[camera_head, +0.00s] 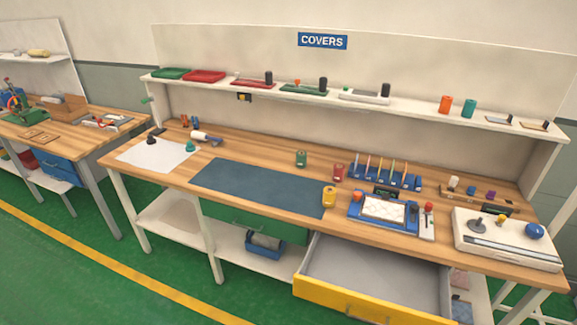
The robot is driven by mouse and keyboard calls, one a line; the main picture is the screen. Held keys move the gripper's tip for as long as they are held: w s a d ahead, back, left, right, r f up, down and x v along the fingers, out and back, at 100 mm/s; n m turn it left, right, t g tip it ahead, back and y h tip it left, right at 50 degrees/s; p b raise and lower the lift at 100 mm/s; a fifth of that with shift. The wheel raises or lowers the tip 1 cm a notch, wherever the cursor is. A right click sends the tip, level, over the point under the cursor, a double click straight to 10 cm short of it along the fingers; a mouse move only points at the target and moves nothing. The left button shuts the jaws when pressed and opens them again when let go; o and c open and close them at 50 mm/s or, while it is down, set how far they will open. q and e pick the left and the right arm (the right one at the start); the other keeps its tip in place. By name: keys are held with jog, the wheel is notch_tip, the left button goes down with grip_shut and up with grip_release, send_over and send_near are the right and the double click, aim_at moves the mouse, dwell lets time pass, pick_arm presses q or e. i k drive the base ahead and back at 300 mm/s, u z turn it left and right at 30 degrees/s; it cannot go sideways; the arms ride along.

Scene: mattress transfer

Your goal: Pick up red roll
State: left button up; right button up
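A small red roll (338,172) stands upright on the wooden workbench (260,150), right of centre. A green roll (301,159) stands to its left and slightly farther back. A yellow roll (329,196) stands nearer the front, by the right end of the dark blue mat (262,188). Neither of my grippers is in view, and nothing touches the red roll.
Right of the red roll are a blue rack (385,178) of coloured sticks, a blue-framed tray (383,212) and a white device (506,238). An open yellow drawer (375,272) juts out below.

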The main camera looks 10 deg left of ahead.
aim_at(339, 168)
jog(key=u, duration=0.65)
jog(key=i, duration=0.65)
jog(key=u, duration=0.65)
jog(key=i, duration=0.8)
jog(key=z, duration=0.15)
